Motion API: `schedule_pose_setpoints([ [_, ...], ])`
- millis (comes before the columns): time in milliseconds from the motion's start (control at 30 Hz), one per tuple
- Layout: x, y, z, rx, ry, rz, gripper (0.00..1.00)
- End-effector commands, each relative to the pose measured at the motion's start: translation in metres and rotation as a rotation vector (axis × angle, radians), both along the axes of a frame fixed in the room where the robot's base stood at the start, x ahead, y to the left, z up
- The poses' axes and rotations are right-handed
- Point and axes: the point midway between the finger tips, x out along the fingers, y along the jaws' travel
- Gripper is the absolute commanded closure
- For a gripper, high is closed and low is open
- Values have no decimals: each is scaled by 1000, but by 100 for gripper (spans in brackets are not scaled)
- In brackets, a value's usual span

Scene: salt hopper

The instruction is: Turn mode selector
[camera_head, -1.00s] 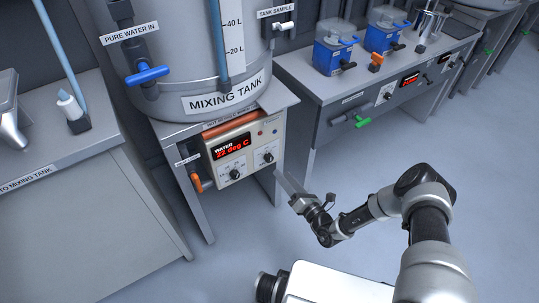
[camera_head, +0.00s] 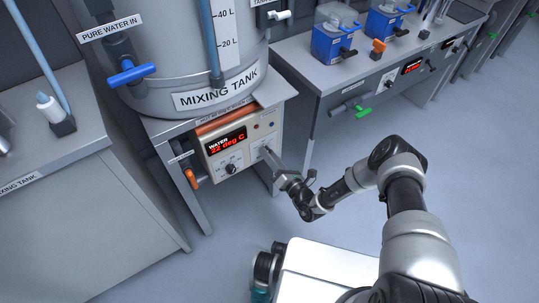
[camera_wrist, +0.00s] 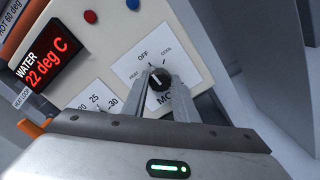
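The mode selector (camera_wrist: 158,78) is a small dark round knob on a white plate printed HEAT, OFF and COOL. In the wrist view the two fingers of my gripper (camera_wrist: 161,82) reach up to it, apart, with the knob between their tips. I cannot tell whether they press on it. The fingers cover part of the label below the knob, and the exact pointer setting is unclear. In the head view my gripper (camera_head: 269,155) is at the right part of the control panel (camera_head: 262,127), hiding the knob.
A red display (camera_wrist: 45,65) reads WATER 22 deg C. A second dial (camera_head: 231,168) is left of the selector. A red button (camera_wrist: 90,17) and a blue button (camera_wrist: 133,4) sit above. An orange-handled valve (camera_head: 191,178) is at the left. The mixing tank (camera_head: 180,55) stands above.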

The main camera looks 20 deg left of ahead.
Motion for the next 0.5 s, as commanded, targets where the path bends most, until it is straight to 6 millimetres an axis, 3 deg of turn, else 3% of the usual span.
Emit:
schedule_pose_setpoints([
  [33, 0, 0, 0, 1, 0, 1, 84],
  [100, 0, 0, 0, 1, 0, 1, 95],
  [500, 0, 0, 1, -47, -59, 0, 96],
])
